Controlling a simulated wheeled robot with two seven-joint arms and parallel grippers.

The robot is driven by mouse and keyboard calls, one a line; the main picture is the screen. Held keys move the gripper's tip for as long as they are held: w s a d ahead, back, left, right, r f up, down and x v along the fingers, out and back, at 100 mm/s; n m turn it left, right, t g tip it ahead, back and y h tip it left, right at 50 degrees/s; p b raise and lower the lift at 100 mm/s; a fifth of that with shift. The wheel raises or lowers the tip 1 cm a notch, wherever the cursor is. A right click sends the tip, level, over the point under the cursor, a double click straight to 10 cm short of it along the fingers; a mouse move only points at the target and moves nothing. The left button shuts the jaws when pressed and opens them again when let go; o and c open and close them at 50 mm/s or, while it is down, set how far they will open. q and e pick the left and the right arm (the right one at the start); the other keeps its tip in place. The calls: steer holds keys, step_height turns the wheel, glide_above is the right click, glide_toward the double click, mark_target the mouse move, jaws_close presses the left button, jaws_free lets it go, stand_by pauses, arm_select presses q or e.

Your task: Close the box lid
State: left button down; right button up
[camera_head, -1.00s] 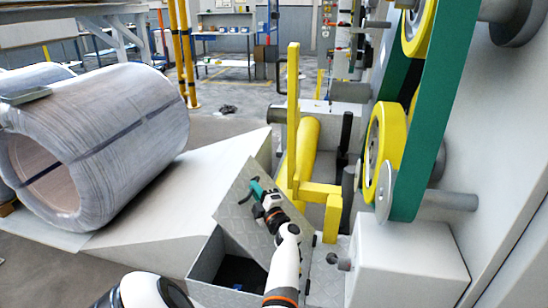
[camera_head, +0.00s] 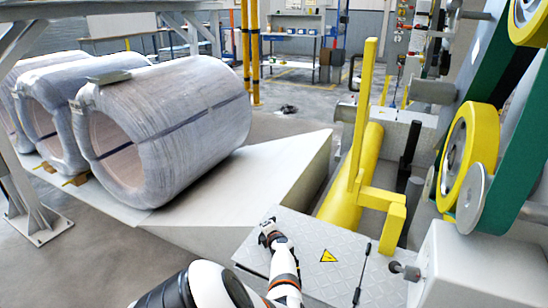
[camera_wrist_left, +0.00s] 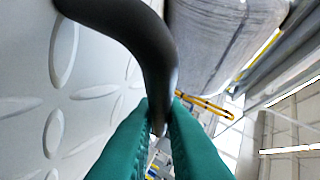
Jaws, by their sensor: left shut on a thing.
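The box lid (camera_head: 305,240) is a grey diamond-plate panel at the bottom middle of the head view. It lies flat or nearly flat over the box, whose inside no longer shows. My left gripper (camera_head: 266,226) is at the lid's far left edge. In the left wrist view its teal fingers (camera_wrist_left: 160,125) are shut on the lid's dark curved handle (camera_wrist_left: 140,35), beside the patterned lid surface (camera_wrist_left: 50,110). My arm hides part of the lid and the box front. My right gripper is not in view.
A yellow frame (camera_head: 365,130) and yellow roller stand just behind the lid. A machine with yellow wheels (camera_head: 470,155) is at the right. A large wrapped coil (camera_head: 170,130) rests at the left near a pale ramp (camera_head: 270,180).

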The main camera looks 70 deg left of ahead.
arm_select(q)
steer(key=shift+s+a+f+h+b, duration=0.1)
steer(key=shift+a+f+h+b, duration=0.05)
steer(key=shift+f, duration=0.5)
steer(key=shift+s+a+f+h+b, duration=0.1)
steer(key=shift+f+h+b, duration=0.05)
steer(key=shift+f, duration=0.45)
steer(key=shift+d+f+n, duration=0.1)
steer(key=shift+f+n, duration=0.05)
steer(key=shift+n, duration=0.15)
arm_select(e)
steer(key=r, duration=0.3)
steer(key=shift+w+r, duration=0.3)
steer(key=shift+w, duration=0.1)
arm_select(q)
steer(key=shift+f, duration=0.1)
steer(key=c, duration=1.8)
jaws_free()
steer(key=o, duration=0.3)
steer(key=shift+f, duration=0.15)
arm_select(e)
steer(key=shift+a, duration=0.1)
arm_select(q)
steer(key=shift+w+d, duration=0.1)
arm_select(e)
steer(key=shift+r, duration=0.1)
